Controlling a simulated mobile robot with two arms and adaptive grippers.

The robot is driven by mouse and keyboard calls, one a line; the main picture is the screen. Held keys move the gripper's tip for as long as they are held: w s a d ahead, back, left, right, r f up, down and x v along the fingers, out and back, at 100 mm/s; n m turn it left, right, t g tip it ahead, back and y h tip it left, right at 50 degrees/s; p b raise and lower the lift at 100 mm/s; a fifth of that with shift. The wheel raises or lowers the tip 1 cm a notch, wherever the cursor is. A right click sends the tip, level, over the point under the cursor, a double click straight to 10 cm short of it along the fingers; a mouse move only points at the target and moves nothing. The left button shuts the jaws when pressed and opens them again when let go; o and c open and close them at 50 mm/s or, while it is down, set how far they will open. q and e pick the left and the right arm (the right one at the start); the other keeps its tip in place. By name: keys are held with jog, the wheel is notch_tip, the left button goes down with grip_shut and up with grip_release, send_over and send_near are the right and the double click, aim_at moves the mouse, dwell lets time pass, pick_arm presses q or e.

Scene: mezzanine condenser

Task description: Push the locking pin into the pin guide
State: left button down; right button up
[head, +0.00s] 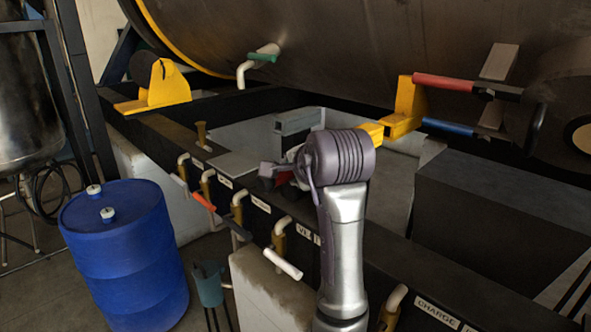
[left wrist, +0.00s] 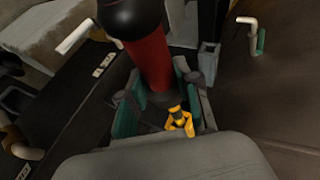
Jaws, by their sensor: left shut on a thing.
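My left gripper (head: 277,172) reaches over the black rail, mostly hidden behind my purple wrist in the head view. In the left wrist view its green-padded fingers (left wrist: 155,98) are shut on a red handle (left wrist: 150,58) with a black rounded end (left wrist: 130,14). Only a little red (head: 285,178) shows at the gripper in the head view. A small yellow bracket (left wrist: 187,127) with a brass-coloured pin-like piece (left wrist: 177,113) shows between the fingers. I cannot tell for sure which piece is the locking pin and which the pin guide. My right gripper is out of view.
The large dark tank (head: 350,40) lies behind. A blue drum (head: 125,250) stands at left. A yellow block (head: 404,105) with red (head: 445,83) and blue (head: 447,127) handles is at right.

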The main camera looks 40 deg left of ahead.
pick_arm(q)
jog(key=shift+r, duration=0.1)
jog(key=w+d, duration=0.1)
jog(key=w, duration=1)
jog(key=shift+w, duration=0.3)
dwell(1.0)
jog(key=shift+r, duration=0.15)
dwell(0.4)
jog(key=c, duration=0.7)
grip_release()
jog(key=shift+w+d, duration=0.1)
jog(key=shift+f, duration=0.25)
